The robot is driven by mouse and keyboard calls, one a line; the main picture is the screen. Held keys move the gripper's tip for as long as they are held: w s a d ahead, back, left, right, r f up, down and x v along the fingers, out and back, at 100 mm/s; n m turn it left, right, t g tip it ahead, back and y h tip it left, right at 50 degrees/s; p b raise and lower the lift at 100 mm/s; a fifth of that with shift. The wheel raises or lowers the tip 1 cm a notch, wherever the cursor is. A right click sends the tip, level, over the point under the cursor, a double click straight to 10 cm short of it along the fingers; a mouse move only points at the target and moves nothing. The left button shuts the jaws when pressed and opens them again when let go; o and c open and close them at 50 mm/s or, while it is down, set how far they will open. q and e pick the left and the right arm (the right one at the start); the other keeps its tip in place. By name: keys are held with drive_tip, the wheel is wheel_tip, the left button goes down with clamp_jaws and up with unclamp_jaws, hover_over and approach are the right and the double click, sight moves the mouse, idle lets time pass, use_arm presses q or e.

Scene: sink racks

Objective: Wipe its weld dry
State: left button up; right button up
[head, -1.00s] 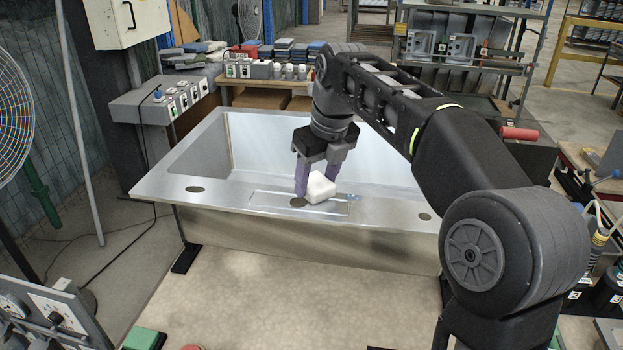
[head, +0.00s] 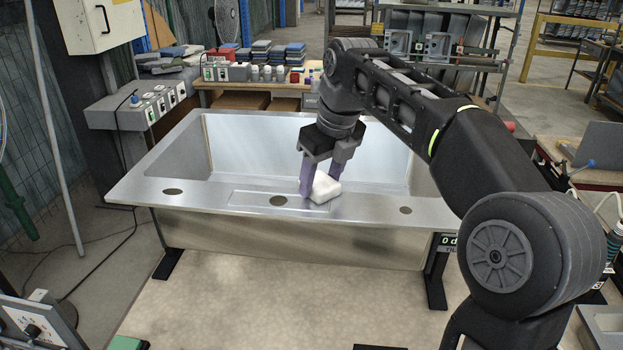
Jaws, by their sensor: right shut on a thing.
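A steel sink (head: 150,190) stands on a frame in front of me. Its flat front rim has a rectangular outlined area (head: 247,199) with a dark round hole (head: 278,201) in it. My right gripper (head: 321,186) is shut on a white cloth or pad (head: 326,190). It holds the pad down at the rim, over the right part of the outlined area, and the pad appears to touch the metal. The weld line itself and any wetness on it cannot be made out. My left gripper is not in view.
Two more holes, left (head: 173,191) and right (head: 405,210), are in the front rim. The sink basin (head: 270,150) looks empty. A bench (head: 215,85) with bottles and stacked blocks stands behind. A switch box (head: 140,108) is at the left.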

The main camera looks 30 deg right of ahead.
sight(341, 193)
drive_tip(key=shift+s+d+f, duration=0.1)
drive_tip(key=shift+s+d, duration=0.3)
drive_tip(key=shift+d, duration=0.15)
drive_tip(key=shift+s+d, duration=0.1)
drive_tip(key=shift+s+d, duration=0.1)
drive_tip(key=shift+d, duration=0.05)
drive_tip(key=shift+s+d, duration=0.9)
drive_tip(key=shift+d, duration=0.3)
drive_tip(key=shift+r, duration=0.25)
wheel_tip(341, 193, up, 6)
drive_tip(key=p, duration=0.6)
drive_tip(key=shift+f, duration=0.2)
